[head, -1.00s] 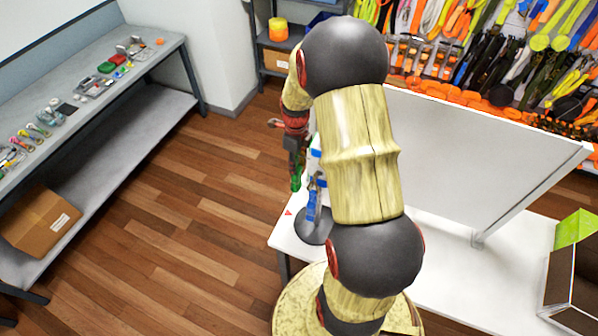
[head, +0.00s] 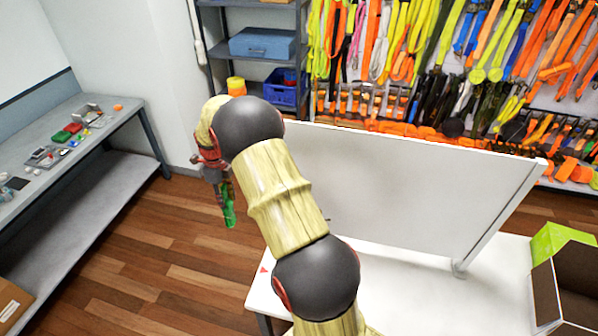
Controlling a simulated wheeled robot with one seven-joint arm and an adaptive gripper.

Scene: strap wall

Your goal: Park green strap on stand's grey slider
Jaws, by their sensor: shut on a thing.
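My gripper (head: 224,184) is at the left end of my arm, small and partly turned away. It is shut on the green strap (head: 229,210), which hangs down from it. In the picture, gripper and strap appear against the wood floor, left of the white table (head: 400,285). The stand and its grey slider do not show; my arm covers part of the table.
A white upright panel (head: 410,185) stands on the table. A grey workbench (head: 100,165) stands at left. A shelf with a blue box (head: 262,43) and the strap wall (head: 450,70) are behind.

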